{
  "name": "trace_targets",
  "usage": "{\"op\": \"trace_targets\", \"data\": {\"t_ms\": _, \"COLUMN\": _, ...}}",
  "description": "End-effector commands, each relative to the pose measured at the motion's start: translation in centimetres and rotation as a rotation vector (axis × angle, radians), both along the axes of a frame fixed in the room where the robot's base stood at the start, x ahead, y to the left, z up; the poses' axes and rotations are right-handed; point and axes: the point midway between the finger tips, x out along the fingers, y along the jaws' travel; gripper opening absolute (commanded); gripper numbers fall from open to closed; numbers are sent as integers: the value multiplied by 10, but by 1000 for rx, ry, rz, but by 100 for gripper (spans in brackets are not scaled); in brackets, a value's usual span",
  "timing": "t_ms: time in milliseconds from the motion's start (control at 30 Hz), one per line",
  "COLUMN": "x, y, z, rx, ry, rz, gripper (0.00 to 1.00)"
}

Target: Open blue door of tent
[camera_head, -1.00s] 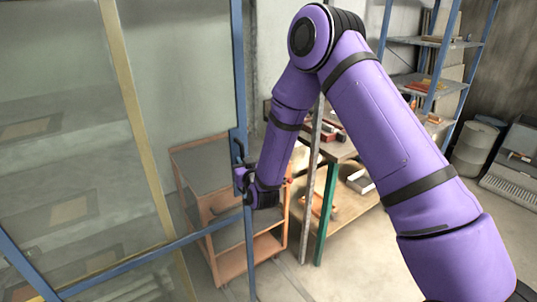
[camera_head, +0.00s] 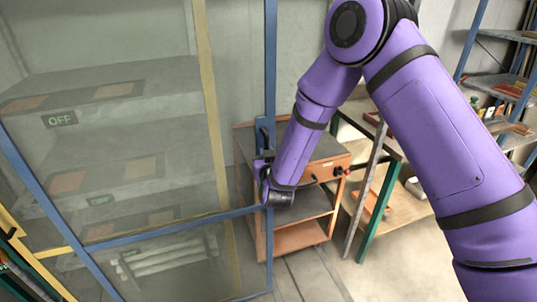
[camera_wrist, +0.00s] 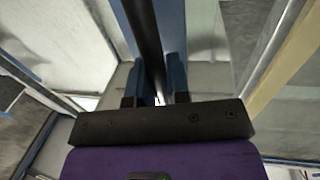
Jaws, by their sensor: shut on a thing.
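The tent's blue door is a clear panel in a blue frame (camera_head: 270,65), on the left and centre of the head view. A dark upright handle bar is on its right frame post; it also shows in the wrist view (camera_wrist: 146,35). My gripper (camera_head: 264,172) is at this handle. In the wrist view its two blue fingers (camera_wrist: 157,88) stand on either side of the bar, shut on it. The fingertips are hard to make out in the head view.
A yellow post (camera_head: 207,90) shows behind the clear panel. An orange trolley (camera_head: 303,238) stands just behind the door's edge. A workbench with a green leg (camera_head: 378,215) and a blue shelf rack (camera_head: 497,82) are to the right. Bare floor lies between trolley and bench.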

Motion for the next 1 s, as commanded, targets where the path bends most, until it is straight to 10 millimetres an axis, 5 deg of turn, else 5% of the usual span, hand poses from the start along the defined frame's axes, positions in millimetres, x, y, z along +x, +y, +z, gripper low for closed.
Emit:
{"op": "trace_targets", "data": {"t_ms": 67, "x": 0, "y": 0, "z": 0, "rx": 0, "ry": 0, "rz": 1, "gripper": 0}}
{"op": "trace_targets", "data": {"t_ms": 100, "x": 0, "y": 0, "z": 0, "rx": 1, "ry": -1, "rz": 1, "gripper": 26}}
{"op": "trace_targets", "data": {"t_ms": 200, "x": 0, "y": 0, "z": 0, "rx": 1, "ry": -1, "rz": 1, "gripper": 41}}
{"op": "trace_targets", "data": {"t_ms": 567, "x": -6, "y": -1, "z": 0, "rx": 0, "ry": 1, "rz": 1, "gripper": 41}}
{"op": "trace_targets", "data": {"t_ms": 1000, "x": -80, "y": -12, "z": 0, "rx": -1, "ry": 1, "rz": 3, "gripper": 41}}
